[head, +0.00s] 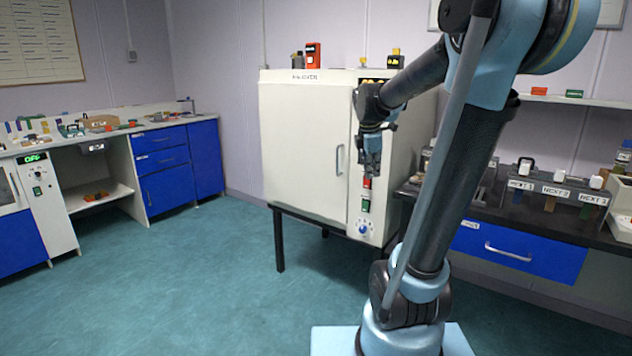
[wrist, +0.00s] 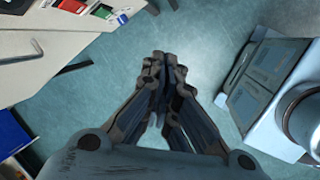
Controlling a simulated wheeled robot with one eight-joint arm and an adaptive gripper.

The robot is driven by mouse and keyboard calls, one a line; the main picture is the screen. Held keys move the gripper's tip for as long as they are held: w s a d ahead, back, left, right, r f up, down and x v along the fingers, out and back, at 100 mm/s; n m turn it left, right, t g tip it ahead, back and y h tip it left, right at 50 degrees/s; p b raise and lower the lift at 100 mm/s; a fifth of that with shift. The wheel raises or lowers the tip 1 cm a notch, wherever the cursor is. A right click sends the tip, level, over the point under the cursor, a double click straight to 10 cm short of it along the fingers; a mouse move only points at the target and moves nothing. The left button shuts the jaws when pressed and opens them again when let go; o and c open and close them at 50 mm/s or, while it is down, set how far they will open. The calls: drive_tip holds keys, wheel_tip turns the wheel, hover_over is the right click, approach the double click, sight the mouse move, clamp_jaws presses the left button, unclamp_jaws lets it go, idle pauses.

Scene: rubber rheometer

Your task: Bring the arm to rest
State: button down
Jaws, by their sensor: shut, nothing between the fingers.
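My gripper (head: 371,165) hangs pointing down in front of the right side of a white cabinet (head: 302,150) in the head view. Its fingers are shut and empty in the wrist view (wrist: 162,85), with teal floor beyond the tips. My arm is raised and bent at the elbow, reaching left from its base toward the cabinet front. In the head view the gripper covers part of the control panel, just above its red and green switches (head: 366,195). Whether it touches the panel cannot be told there. In the wrist view the panel (wrist: 100,11) lies apart from the fingers.
The cabinet has a door handle (head: 339,160) and a blue knob (head: 363,229). A dark counter (head: 470,208) with labelled blocks and a blue drawer (head: 522,251) stands right. A bench with blue cupboards (head: 168,192) is at the left. The floor (head: 190,290) between is clear.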

drive_tip(key=s+f+m+y, duration=0.1)
drive_tip(key=s+f+m, duration=0.7)
drive_tip(key=s, duration=0.5)
drive_tip(key=s+f+m, duration=0.8)
drive_tip(key=s+m, duration=0.3)
drive_tip(key=s, duration=0.2)
drive_tip(key=shift+s+f+g+y, duration=0.15)
drive_tip(key=shift+g+y, duration=0.25)
drive_tip(key=shift+d, duration=0.1)
